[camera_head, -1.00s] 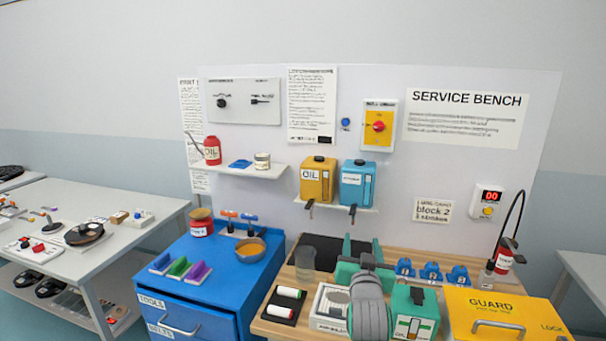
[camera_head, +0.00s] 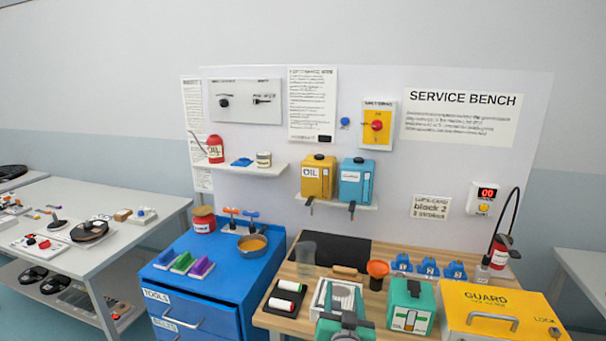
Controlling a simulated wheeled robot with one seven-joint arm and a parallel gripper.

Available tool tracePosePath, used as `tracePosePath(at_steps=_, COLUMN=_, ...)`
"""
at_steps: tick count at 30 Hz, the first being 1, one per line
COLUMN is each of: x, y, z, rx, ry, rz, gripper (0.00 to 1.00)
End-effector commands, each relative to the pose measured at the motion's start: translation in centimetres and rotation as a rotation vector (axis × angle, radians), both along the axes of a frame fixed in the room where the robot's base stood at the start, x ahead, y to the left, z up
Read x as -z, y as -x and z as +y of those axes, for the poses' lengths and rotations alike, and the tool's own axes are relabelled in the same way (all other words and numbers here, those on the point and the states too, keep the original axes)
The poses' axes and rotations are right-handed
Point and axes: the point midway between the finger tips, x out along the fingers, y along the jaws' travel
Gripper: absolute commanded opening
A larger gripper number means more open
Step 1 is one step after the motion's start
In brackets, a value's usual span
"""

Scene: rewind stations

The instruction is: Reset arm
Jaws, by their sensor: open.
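My gripper (camera_head: 345,324) shows at the bottom edge of the head view as green and dark grey parts. It is partly cut off by the frame, and its fingertips are hard to make out. It is in front of the white tray (camera_head: 322,304) on the wooden bench (camera_head: 262,322). I see nothing held in it.
A green oil box (camera_head: 410,308) stands close on the right, with the yellow guard cover (camera_head: 490,305) beyond it.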

Motion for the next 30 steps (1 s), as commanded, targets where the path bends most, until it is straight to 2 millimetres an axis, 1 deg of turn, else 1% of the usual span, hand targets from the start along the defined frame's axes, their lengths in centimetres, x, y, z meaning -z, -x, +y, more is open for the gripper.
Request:
tracePosePath(at_steps=1, x=2.1, y=1.2, z=0.9, rx=-0.006, ry=-0.01, rz=0.011, gripper=0.51)
tracePosePath(at_steps=3, x=4.4, y=2.9, z=1.9, rx=-0.009, ry=-0.019, rz=0.015, gripper=0.51)
tracePosePath(at_steps=5, x=6.2, y=4.4, z=2.7, rx=-0.011, ry=-0.026, rz=0.02, gripper=0.51)
tracePosePath(at_steps=6, x=7.4, y=5.4, z=3.2, rx=-0.013, ry=-0.029, rz=0.023, gripper=0.51)
tracePosePath(at_steps=11, x=11.6, y=9.9, z=5.2, rx=-0.016, ry=-0.036, rz=0.036, gripper=0.51)
tracePosePath(at_steps=15, x=14.7, y=14.2, z=6.7, rx=-0.02, ry=-0.039, rz=0.051, gripper=0.51)
tracePosePath(at_steps=17, x=15.9, y=16.2, z=7.3, rx=-0.021, ry=-0.039, rz=0.058, gripper=0.51)
tracePosePath(at_steps=22, x=18.6, y=21.8, z=8.7, rx=-0.024, ry=-0.029, rz=0.079, gripper=0.51)
tracePosePath(at_steps=26, x=20.1, y=26.2, z=9.6, rx=-0.027, ry=-0.016, rz=0.096, gripper=0.51)
tracePosePath(at_steps=27, x=20.4, y=27.6, z=9.8, rx=-0.028, ry=-0.01, rz=0.1, gripper=0.51)
tracePosePath(at_steps=29, x=20.9, y=29.7, z=10.1, rx=-0.031, ry=0.0, rz=0.109, gripper=0.51)
tracePosePath(at_steps=30, x=21.1, y=31.1, z=10.2, rx=-0.032, ry=0.006, rz=0.114, gripper=0.51)
